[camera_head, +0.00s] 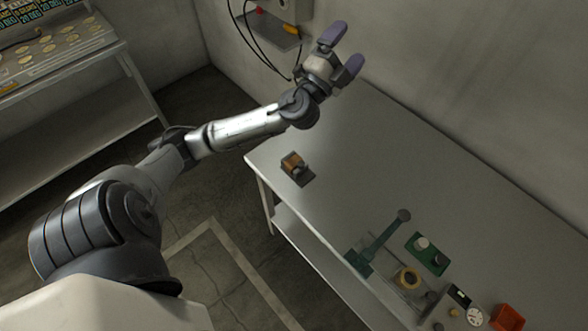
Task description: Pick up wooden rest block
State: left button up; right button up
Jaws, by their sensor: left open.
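A small brown wooden rest block (291,161) sits on a dark plate (303,178) near the left end of the grey table (375,165). A small dark part sits beside it on the plate; its shape is too small to tell. My left gripper (345,48) has two purple fingers spread apart with nothing between them. It is raised, above and right of the block in the picture, near the back wall. My right gripper is not in view.
A teal tool (378,243), a green board with knobs (427,254), a tan ring (407,279), a round dial (474,315) and a red bin (507,318) stand toward the lower right. The table's middle is clear.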

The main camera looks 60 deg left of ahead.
pick_arm(q)
jog(key=w+d+m+t+h, duration=0.1)
jog(key=w+d+m+h, duration=0.15)
jog(key=m+h, duration=0.7)
jog(key=n+g+y, duration=0.3)
jog(key=n+g, duration=0.2)
jog(key=g, duration=1.9)
send_over(294, 161)
notch_tip(294, 161, down, 27)
jog(key=shift+h, duration=0.25)
notch_tip(294, 161, down, 14)
jog(key=shift+r, duration=0.2)
